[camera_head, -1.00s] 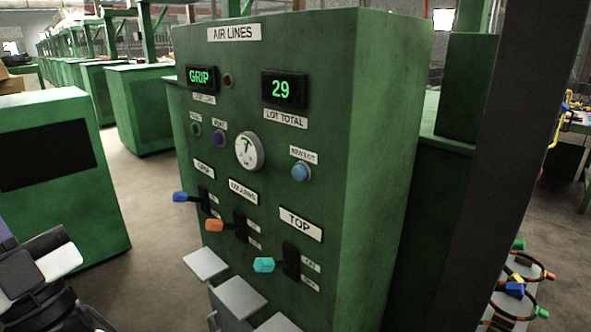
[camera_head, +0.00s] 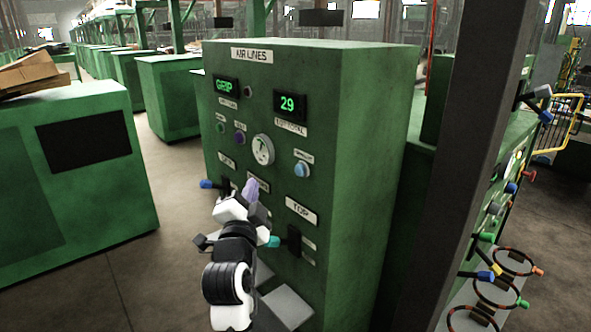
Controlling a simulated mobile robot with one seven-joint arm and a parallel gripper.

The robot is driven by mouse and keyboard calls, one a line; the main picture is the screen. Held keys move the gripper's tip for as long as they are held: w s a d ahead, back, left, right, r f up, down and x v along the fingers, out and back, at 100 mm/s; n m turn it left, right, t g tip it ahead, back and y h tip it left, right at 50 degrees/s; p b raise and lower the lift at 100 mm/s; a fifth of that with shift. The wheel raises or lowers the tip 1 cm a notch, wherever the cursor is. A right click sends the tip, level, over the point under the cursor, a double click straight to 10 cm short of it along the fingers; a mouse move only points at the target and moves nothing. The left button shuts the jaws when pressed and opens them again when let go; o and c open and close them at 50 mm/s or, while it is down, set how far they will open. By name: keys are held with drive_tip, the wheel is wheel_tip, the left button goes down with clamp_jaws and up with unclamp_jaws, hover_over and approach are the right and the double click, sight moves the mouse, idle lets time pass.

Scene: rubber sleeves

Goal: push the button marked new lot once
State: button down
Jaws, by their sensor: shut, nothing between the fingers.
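The new lot button (camera_head: 301,170) is a round light-blue button on the right side of the green air lines panel (camera_head: 372,190), under a small white label. I cannot tell whether the fingertips touch the panel.
The lot total display (camera_head: 289,105) reads 29. A blue lever (camera_head: 208,184) and a teal lever (camera_head: 272,241) stick out nearby. A dark post (camera_head: 470,150) stands at right.

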sight(300, 170)
drive_tip(key=shift+d+f, duration=0.2)
drive_tip(key=shift+d, duration=0.15)
drive_tip(key=shift+w, duration=0.1)
drive_tip(key=w+d+p, duration=0.1)
drive_tip(key=w+d, duration=0.4)
drive_tip(key=d, duration=0.2)
idle(0.4)
drive_tip(key=shift+w+d, duration=0.1)
idle(1.8)
drive_tip(key=shift+w+d, duration=0.2)
drive_tip(key=shift+d, duration=0.05)
drive_tip(key=shift+w+d, duration=0.2)
drive_tip(key=shift+d, duration=0.1)
idle(0.6)
idle(0.3)
drive_tip(key=shift+s+a, duration=0.45)
drive_tip(key=shift+a, duration=0.15)
